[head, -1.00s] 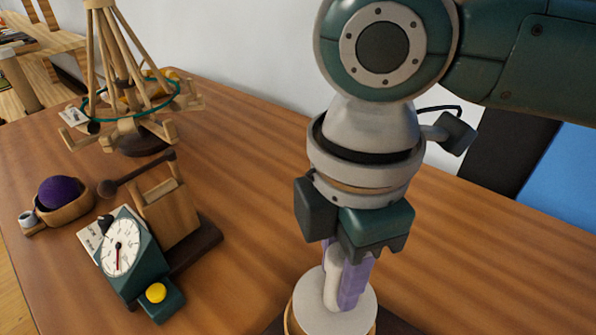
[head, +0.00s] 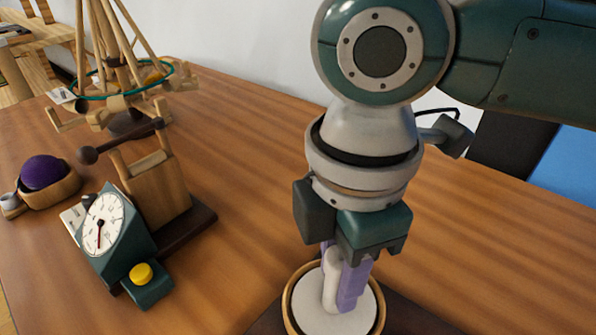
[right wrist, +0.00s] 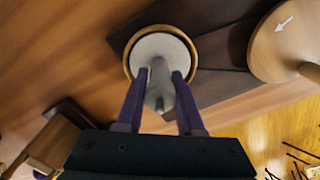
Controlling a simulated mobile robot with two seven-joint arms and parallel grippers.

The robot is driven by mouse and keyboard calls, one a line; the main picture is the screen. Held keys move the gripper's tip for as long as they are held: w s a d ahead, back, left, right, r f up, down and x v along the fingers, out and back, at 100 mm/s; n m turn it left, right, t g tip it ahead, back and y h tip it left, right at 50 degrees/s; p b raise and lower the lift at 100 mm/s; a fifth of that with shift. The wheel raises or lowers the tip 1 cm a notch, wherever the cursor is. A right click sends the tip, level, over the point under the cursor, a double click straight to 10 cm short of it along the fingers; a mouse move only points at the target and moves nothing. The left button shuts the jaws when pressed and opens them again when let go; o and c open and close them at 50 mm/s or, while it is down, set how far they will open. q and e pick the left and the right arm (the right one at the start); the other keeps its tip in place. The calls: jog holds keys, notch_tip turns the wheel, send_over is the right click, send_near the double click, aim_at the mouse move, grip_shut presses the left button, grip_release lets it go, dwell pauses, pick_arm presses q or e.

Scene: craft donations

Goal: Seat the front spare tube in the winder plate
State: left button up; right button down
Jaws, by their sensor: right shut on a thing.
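My right gripper (head: 345,268) points down, its purple fingers shut on the pale stem (head: 331,280) of a white disc (head: 318,318). In the head view the disc sits within a round wooden rim (head: 288,300) on a dark base. The right wrist view shows the stem (right wrist: 160,80) between the fingers, the disc (right wrist: 160,45) and the rim (right wrist: 128,60) around it. I cannot tell whether the disc rests on the bottom. I cannot clearly pick out a separate spare tube. My left gripper is not in view.
A green dial box (head: 115,240) with a yellow button stands left, beside a wooden block (head: 158,190). A bowl with a purple ball (head: 43,172) and a wooden swift (head: 120,70) stand farther left. A wooden disc with an arrow (right wrist: 290,42) is near the rim.

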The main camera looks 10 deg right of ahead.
jog(key=shift+c, duration=2.2)
grip_release()
notch_tip(320, 180, up, 9)
jog(key=shift+f+p, duration=0.15)
jog(key=shift+p, duration=1.1)
jog(key=shift+r, duration=0.6)
